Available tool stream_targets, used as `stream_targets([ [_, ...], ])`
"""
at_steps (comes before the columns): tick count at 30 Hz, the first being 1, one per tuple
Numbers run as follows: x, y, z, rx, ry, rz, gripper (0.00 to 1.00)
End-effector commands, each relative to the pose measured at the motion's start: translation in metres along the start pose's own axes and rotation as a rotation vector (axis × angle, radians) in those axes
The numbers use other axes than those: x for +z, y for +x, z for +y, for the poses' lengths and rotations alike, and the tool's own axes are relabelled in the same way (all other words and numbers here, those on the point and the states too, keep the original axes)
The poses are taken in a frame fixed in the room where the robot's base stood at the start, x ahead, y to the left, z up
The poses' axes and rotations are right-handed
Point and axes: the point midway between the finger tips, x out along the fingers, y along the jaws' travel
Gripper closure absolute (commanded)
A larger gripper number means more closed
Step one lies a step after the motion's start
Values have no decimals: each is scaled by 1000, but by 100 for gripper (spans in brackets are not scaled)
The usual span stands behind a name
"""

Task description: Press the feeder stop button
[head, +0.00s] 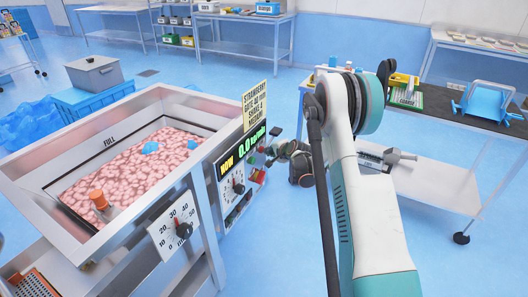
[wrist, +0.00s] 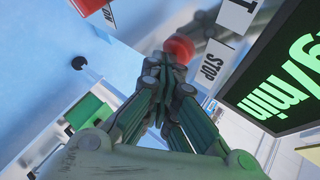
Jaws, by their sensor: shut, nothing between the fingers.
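The red stop button (wrist: 180,47) shows in the wrist view just beyond my fingertips, beside a white STOP label (wrist: 213,66). My gripper (wrist: 165,68) is shut and empty, its fingers together and pointing at the button. The fingertips overlap the button's lower edge in that view; I cannot tell whether they touch it. In the head view, my gripper (head: 274,151) is at the right side of the feeder's control panel (head: 236,181), partly behind my arm. The feeder's green display (head: 242,146) reads 0.0 kg/min there.
The feeder hopper (head: 122,130) holds pink pieces with a few blue ones, an orange-topped part at its front. A workbench (head: 438,102) with a blue stand (head: 484,100) is at right. Blue crates (head: 91,104) stand behind the hopper.

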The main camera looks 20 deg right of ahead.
Motion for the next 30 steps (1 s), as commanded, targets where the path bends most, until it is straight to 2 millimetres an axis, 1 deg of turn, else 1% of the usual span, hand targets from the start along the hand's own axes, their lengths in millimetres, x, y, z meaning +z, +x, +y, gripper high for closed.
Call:
stream_targets([
  [8,-1,-2,1,0,1,0,100],
  [18,-8,-13,9,0,0,-1,100],
  [30,-10,-15,11,0,1,0,100],
])
